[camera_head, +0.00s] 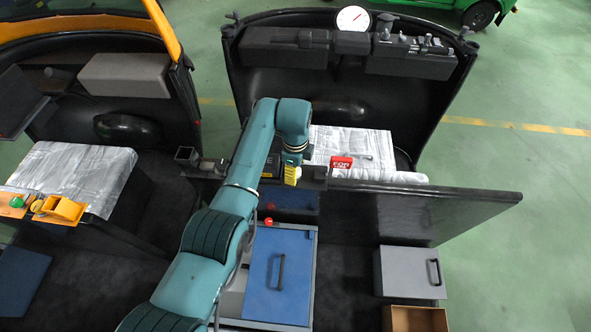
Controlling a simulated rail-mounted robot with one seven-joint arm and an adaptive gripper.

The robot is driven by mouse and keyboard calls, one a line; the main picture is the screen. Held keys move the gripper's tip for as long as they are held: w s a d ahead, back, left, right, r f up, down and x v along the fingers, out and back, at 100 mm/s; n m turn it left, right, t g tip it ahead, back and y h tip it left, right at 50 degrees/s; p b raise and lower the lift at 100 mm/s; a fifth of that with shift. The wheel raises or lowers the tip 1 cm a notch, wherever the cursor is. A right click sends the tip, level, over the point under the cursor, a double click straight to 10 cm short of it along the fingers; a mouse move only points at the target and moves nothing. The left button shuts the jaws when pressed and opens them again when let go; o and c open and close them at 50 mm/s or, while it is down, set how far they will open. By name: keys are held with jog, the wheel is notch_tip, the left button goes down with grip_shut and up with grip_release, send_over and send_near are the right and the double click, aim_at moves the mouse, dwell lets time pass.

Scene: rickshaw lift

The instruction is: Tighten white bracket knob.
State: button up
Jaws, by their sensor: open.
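My arm reaches up from the bottom of the view, and its wrist bends down over the middle partition. My gripper (292,171) is at the wrist end, small and mostly hidden by the wrist; its jaws are open. A small yellow and white part shows directly below the wrist. I cannot tell whether its white portion is the white bracket knob, or whether my gripper touches it. No other white bracket knob can be made out clearly.
A dark partition (430,208) runs right from the middle. A red knob (268,221) is above a blue lid (278,275). A grey box (408,272) is at right. The dashboard (300,45) carries a round dial (353,18).

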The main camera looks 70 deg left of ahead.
jog(key=shift+f, duration=0.5)
grip_shut()
jog(key=shift+n, duration=0.3)
jog(key=n+p, duration=0.1)
jog(key=n, duration=0.4)
jog(key=shift+p, duration=0.3)
jog(key=n, duration=0.6)
jog(key=shift+p, duration=0.3)
jog(key=shift+f+n, duration=0.1)
jog(key=shift+n, duration=0.2)
grip_release()
